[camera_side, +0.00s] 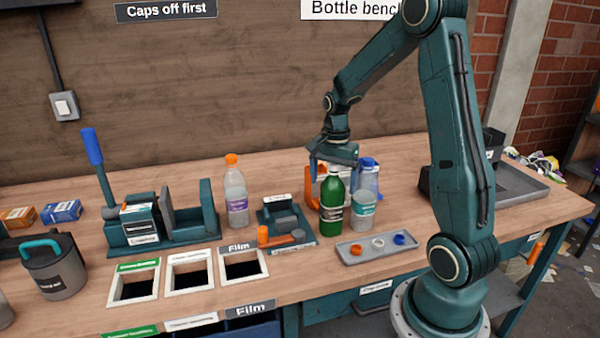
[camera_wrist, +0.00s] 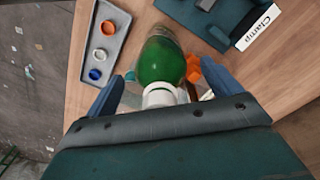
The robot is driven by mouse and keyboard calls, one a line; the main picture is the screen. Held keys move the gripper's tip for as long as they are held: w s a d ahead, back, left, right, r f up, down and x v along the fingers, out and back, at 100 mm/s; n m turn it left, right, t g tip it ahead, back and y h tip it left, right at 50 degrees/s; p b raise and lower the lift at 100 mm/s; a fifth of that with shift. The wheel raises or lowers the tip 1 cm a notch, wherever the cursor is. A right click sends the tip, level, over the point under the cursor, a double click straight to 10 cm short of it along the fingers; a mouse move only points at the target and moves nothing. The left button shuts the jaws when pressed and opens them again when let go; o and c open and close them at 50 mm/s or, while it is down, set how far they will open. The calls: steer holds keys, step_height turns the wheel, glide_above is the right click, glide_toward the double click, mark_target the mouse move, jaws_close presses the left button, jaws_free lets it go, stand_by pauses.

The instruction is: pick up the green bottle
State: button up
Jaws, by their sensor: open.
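The green bottle (camera_side: 332,205) stands upright on the bench, with a white cap and a dark label. My gripper (camera_side: 326,164) is above and just behind its top in the side view, pointing down. In the wrist view the green bottle (camera_wrist: 162,62) lies between the two blue fingers of my gripper (camera_wrist: 160,95), with its white cap close to the palm. The fingers are apart, and I see no finger closed on the bottle. One finger is partly hidden in the side view.
A grey tray of caps (camera_side: 378,248) lies in front. The clamp (camera_side: 285,222) is to the left, and an orange-capped clear bottle (camera_side: 236,195) stands further left.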

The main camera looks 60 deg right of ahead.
steer(key=shift+f, duration=0.5)
steer(key=shift+c, duration=0.4)
steer(key=c, duration=1.2)
